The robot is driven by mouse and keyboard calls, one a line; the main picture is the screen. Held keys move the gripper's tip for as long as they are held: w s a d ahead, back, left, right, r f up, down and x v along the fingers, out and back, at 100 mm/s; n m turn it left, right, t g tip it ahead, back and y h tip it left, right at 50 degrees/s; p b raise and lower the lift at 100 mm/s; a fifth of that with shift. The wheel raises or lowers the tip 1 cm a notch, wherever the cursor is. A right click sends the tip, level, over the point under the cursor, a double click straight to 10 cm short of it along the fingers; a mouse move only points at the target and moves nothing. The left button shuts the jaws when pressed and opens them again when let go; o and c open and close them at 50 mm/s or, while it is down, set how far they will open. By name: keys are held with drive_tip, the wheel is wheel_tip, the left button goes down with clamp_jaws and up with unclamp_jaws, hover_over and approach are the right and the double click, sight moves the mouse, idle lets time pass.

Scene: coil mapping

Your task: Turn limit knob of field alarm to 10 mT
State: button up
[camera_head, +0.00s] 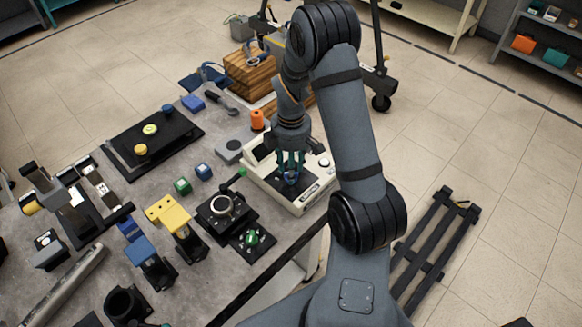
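A white instrument box (297,205) with a dark front panel stands at the right edge of the table; it looks like the field alarm. A small blue knob-like part (291,179) shows on the dark panel, directly below my gripper. My gripper (290,172) points down at it, with its teal fingers on either side of or just above the part. Whether the fingers touch it cannot be told. A pale button (324,162) sits near the box's right corner. The scale and any markings are too small to read, and my gripper and arm hide part of the box.
A black stage with a ring (221,206) and a green-topped block (253,238) stand close left of the box. A dark grey disc on a block (232,147) and an orange cylinder (257,119) stand behind it.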

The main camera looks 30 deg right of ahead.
drive_tip(key=shift+c, duration=1.3)
clamp_jaws()
